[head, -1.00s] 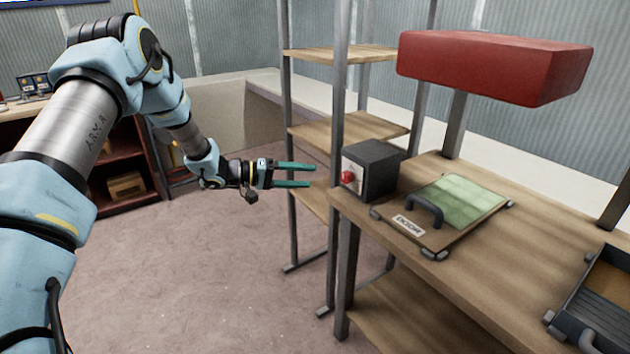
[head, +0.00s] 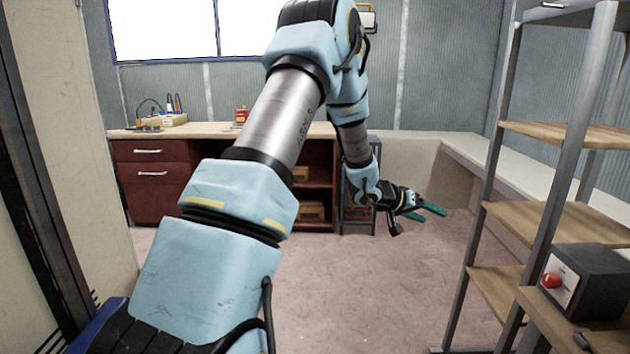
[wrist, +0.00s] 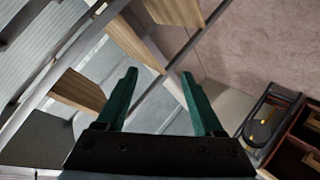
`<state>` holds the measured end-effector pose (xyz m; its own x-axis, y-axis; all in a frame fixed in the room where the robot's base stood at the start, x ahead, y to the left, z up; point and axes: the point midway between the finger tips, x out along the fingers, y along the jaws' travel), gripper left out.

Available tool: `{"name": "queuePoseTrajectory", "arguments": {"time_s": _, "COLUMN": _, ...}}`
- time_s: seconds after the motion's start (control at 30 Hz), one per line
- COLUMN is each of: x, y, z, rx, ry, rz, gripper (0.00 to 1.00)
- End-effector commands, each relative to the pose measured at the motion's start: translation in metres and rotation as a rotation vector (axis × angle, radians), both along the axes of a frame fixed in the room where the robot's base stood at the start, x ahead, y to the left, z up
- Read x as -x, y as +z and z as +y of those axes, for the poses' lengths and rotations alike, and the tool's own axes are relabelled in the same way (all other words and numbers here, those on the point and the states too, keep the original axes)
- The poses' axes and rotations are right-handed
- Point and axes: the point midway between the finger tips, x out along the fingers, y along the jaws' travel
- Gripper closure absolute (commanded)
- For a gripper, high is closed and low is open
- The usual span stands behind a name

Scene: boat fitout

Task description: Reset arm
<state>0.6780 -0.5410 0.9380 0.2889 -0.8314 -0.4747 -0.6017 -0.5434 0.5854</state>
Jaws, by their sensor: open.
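My gripper (head: 425,212) is in the middle of the head view, at the end of my blue and silver arm. Its green fingers are apart and point to the right, with nothing between them. It hangs in the air over the pinkish floor, left of the metal shelf rack and apart from it. In the wrist view my gripper (wrist: 160,85) shows both green fingers spread, with empty space between them. The rack's posts and boards lie beyond the fingertips in that view.
The metal rack (head: 575,135) with wooden shelves stands at the right. A red-brown cabinet (head: 155,185) stands at the back left. The floor (head: 370,290) between is clear.

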Motion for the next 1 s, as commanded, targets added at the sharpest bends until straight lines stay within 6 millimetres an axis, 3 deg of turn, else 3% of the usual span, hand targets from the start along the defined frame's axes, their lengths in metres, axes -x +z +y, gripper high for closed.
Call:
{"name": "queuePoseTrajectory", "arguments": {"time_s": 0.03, "x": -0.013, "y": 0.011, "z": 0.036, "rx": -0.078, "ry": 0.089, "rz": -0.047, "gripper": 0.31}}
{"name": "queuePoseTrajectory", "arguments": {"time_s": 0.1, "x": -0.023, "y": 0.017, "z": 0.085, "rx": -0.200, "ry": 0.197, "rz": -0.086, "gripper": 0.31}}
{"name": "queuePoseTrajectory", "arguments": {"time_s": 0.23, "x": -0.014, "y": 0.025, "z": 0.180, "rx": -0.427, "ry": 0.354, "rz": -0.090, "gripper": 0.31}}
{"name": "queuePoseTrajectory", "arguments": {"time_s": 0.37, "x": 0.027, "y": 0.029, "z": 0.265, "rx": -0.633, "ry": 0.452, "rz": -0.007, "gripper": 0.31}}
{"name": "queuePoseTrajectory", "arguments": {"time_s": 0.5, "x": 0.097, "y": 0.030, "z": 0.333, "rx": -0.794, "ry": 0.488, "rz": 0.151, "gripper": 0.31}}
{"name": "queuePoseTrajectory", "arguments": {"time_s": 0.6, "x": 0.148, "y": 0.030, "z": 0.360, "rx": -0.852, "ry": 0.477, "rz": 0.267, "gripper": 0.31}}
{"name": "queuePoseTrajectory", "arguments": {"time_s": 0.73, "x": 0.196, "y": 0.029, "z": 0.374, "rx": -0.876, "ry": 0.448, "rz": 0.379, "gripper": 0.31}}
{"name": "queuePoseTrajectory", "arguments": {"time_s": 0.87, "x": 0.217, "y": 0.030, "z": 0.378, "rx": -0.879, "ry": 0.428, "rz": 0.428, "gripper": 0.31}}
{"name": "queuePoseTrajectory", "arguments": {"time_s": 1.0, "x": 0.218, "y": 0.030, "z": 0.378, "rx": -0.879, "ry": 0.427, "rz": 0.431, "gripper": 0.31}}
